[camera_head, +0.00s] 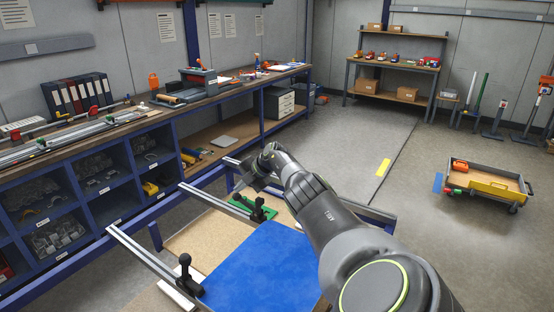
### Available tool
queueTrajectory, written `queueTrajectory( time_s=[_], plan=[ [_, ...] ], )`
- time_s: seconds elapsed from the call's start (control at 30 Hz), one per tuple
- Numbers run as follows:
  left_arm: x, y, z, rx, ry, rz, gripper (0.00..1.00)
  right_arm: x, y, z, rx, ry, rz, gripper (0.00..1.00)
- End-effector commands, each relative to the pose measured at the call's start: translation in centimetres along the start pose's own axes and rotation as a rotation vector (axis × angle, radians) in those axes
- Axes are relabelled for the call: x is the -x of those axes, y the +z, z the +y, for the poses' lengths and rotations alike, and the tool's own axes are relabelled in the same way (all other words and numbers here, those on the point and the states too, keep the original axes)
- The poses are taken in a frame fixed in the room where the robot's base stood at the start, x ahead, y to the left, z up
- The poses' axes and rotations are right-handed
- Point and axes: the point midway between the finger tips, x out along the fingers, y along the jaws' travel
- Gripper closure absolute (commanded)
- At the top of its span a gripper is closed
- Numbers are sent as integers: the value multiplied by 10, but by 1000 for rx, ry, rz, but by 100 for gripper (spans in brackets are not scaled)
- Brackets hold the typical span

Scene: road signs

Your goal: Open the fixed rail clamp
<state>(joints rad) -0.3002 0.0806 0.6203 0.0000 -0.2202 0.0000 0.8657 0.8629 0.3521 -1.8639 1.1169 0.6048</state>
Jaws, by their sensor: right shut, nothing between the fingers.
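A black clamp with an upright knob (186,276) sits on the near metal rail, at the left edge of the blue panel (262,262). My right gripper (242,184) is shut and empty, above the far rail and just behind the green clamp. My arm hides part of the panel's right side. My left gripper is not in view.
A long workbench (215,92) with storage cubbies runs along the left wall. A shelf (393,70) stands at the back. A low cart (490,188) stands on the right, with open floor between.

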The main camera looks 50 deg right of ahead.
Motion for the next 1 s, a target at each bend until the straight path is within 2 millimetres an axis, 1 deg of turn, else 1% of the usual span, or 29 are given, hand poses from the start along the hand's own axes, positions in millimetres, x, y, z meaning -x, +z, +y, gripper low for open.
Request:
queueTrajectory(
  time_s=[0.13, 0.33, 0.4, 0.57, 0.77, 1.0],
  plan=[
    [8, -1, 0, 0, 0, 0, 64, 9, 0, -1, 1, -4, 1, 100],
    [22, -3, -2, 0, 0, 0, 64, 31, -1, 0, 3, -4, 1, 100],
    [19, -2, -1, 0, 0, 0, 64, 39, 1, -1, 3, -1, -3, 100],
    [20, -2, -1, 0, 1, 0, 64, 58, 0, -2, 4, -2, -1, 100],
    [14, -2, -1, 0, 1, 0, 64, 87, 0, -2, 5, -1, -2, 100],
    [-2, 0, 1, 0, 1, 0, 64, 133, 1, -4, 4, 0, -7, 100]
  ],
)
